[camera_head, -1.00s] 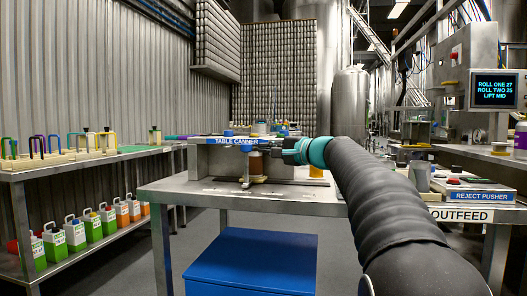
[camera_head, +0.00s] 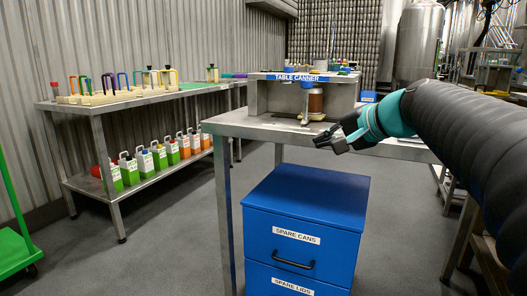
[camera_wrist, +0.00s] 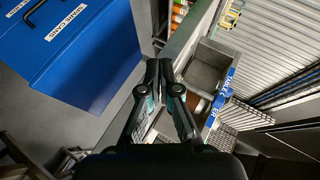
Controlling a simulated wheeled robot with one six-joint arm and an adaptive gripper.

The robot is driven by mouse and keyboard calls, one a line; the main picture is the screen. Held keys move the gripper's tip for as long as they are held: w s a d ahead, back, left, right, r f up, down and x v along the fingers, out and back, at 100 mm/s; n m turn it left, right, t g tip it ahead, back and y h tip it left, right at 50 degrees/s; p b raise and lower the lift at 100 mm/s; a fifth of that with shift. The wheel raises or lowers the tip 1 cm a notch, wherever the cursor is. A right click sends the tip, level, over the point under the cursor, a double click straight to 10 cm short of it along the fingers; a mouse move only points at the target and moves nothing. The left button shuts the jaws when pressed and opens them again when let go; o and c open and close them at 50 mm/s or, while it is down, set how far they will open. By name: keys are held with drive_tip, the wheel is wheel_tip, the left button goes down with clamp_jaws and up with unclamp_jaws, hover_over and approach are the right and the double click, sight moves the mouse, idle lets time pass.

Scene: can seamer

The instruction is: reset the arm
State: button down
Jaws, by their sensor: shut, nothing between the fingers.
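My gripper (camera_head: 322,139) is shut and empty, held out in front of the table canner (camera_head: 288,93) and above the front part of the steel table (camera_head: 262,126). In the wrist view the fingertips (camera_wrist: 160,72) meet with nothing between them. An amber can-like cylinder (camera_head: 315,100) stands in the opening of the canner, behind my gripper and apart from it. My black arm comes in from the right in the head view and hides the right part of the table.
A blue cabinet (camera_head: 303,222) labelled spare cans and spare lids stands below the table's front edge; it also shows in the wrist view (camera_wrist: 78,60). A shelf (camera_head: 128,100) at left bears racks and several jugs. A green cart (camera_head: 14,245) is at far left. Floor between is clear.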

drive_tip(key=s+f+n+g+h+p, duration=0.2)
drive_tip(key=s+f+n+h, duration=0.1)
drive_tip(key=s+f, duration=0.7)
drive_tip(key=s+f+n+g+h+p, duration=0.2)
drive_tip(key=s+f, duration=0.8)
drive_tip(key=s, duration=0.6)
drive_tip(key=d+n+h+p, duration=0.1)
drive_tip(key=n+h, duration=0.1)
drive_tip(key=n, duration=0.1)
drive_tip(key=shift+s+g, duration=0.35)
drive_tip(key=shift+g, duration=0.05)
